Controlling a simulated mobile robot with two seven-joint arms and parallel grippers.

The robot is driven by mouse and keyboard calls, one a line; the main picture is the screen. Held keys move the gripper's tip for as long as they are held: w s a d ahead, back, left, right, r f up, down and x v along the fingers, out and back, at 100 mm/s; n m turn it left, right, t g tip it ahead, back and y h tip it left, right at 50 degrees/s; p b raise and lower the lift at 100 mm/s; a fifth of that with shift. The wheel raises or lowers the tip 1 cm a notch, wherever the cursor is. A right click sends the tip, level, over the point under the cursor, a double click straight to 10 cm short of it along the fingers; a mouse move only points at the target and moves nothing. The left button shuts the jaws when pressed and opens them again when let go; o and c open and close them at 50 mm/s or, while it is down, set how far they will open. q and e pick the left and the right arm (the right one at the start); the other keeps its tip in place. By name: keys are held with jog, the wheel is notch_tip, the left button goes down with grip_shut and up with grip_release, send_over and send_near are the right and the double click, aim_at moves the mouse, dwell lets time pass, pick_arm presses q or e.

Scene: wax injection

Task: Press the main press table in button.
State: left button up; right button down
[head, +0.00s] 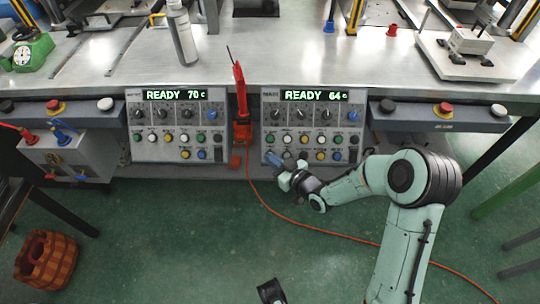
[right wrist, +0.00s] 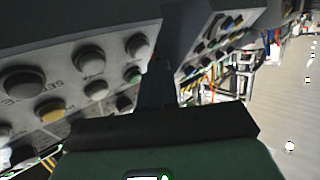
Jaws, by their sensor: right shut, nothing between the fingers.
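Two grey control panels hang on the front of the bench. The left panel (head: 178,125) reads READY 70 and the right panel (head: 312,125) reads READY 64. Labels are too small to read, so I cannot tell which button is the table in button. My right gripper (head: 284,160) is shut and empty at the lower left of the right panel, covering part of its bottom row. In the right wrist view, the gripper (right wrist: 157,85) is beside a panel with large round buttons (right wrist: 90,58). Contact is unclear.
A red tool (head: 240,95) stands in a holder between the panels, with an orange cable (head: 330,236) trailing across the green floor. A woven basket (head: 46,258) sits at lower left.

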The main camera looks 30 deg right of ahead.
dwell(0.7)
jog(key=shift+w+d+f, duration=0.15)
jog(key=shift+w+f, duration=0.15)
